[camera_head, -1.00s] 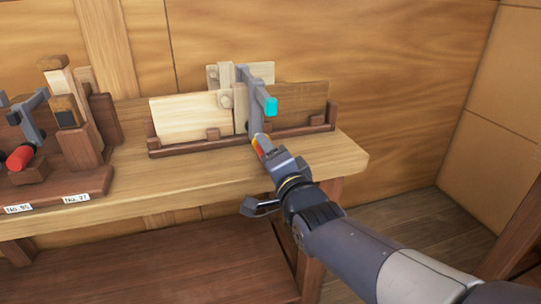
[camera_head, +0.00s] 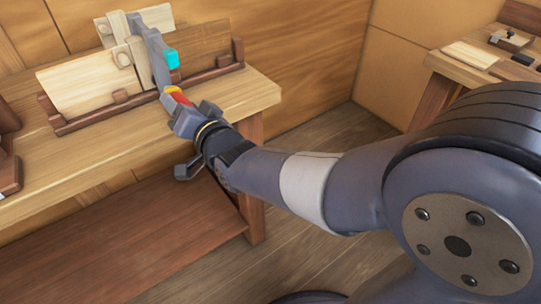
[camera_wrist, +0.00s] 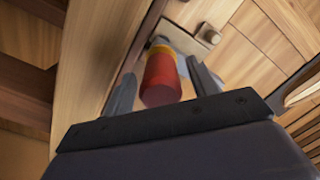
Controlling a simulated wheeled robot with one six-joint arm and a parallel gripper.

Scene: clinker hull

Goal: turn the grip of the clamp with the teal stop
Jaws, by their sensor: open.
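The clamp (camera_head: 154,50) is grey, with a teal stop (camera_head: 172,59) on its bar, and stands on boards in a wooden rack on the bench. Its grip (camera_head: 181,97) is red with a yellow band and hangs below the bar, partly hidden by my gripper in the head view. My gripper (camera_head: 184,108) is at the grip's lower end. In the wrist view the red grip (camera_wrist: 162,80) stands between the two spread fingers of my gripper (camera_wrist: 162,88), with a visible gap on at least the right side. The jaws are open.
The rack (camera_head: 95,118) has a low dark wooden rim. The bench top (camera_head: 130,140) is clear in front of it. A lower shelf (camera_head: 150,235) lies beneath. Another bench (camera_head: 470,68) with small items stands at the right. The floor between the benches is free.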

